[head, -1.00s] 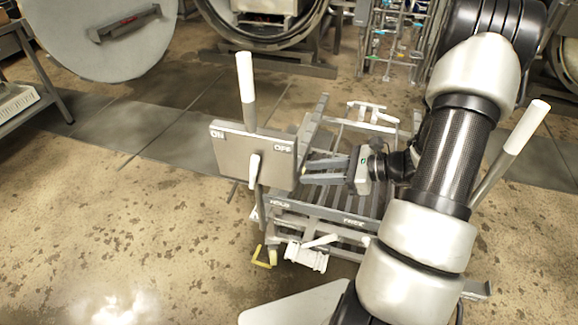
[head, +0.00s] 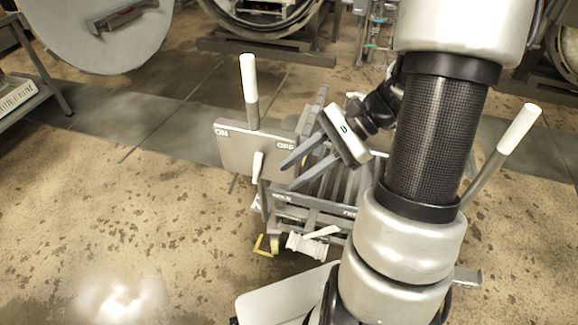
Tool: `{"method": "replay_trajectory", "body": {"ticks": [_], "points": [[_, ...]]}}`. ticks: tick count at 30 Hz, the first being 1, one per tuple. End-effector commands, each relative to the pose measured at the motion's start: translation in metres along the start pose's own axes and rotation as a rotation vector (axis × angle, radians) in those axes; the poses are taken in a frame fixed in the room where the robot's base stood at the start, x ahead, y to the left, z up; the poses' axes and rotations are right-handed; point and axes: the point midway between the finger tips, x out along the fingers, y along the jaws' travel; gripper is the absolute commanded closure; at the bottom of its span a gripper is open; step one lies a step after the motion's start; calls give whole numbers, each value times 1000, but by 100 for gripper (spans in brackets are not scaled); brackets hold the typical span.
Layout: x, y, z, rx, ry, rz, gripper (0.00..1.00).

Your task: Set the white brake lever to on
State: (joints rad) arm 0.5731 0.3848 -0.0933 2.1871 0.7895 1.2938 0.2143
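The white brake lever (head: 257,166) stands roughly upright against the lower front of a grey plate (head: 240,152). The plate is marked ON at its left end and OFF at its right end. The lever's white grip is near the plate's middle, slightly nearer the OFF side. My gripper (head: 287,178) is open, with two grey fingers apart and nothing visible between them. Its fingertips point down-left, just right of the lever and near the plate's lower right corner. They appear apart from the lever; the exact depth gap cannot be told.
The plate is on a slatted trolley (head: 320,213) with tall white-gripped handles at left (head: 249,78) and right (head: 517,128). A lower white lever (head: 321,233) sits at its front. Round autoclave openings stand behind. The floor at left is clear. My arm hides the trolley's right part.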

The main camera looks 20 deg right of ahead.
Motion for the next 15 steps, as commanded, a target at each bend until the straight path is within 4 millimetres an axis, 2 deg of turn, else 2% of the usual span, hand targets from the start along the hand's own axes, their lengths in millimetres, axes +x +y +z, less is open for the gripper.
{"method": "replay_trajectory", "body": {"ticks": [1, 6, 15], "points": [[-4, 4, 12, -38, 15, 31, 69], [-12, 22, 38, -157, 64, 141, 69], [-22, 42, 59, -279, 114, 253, 69]]}}
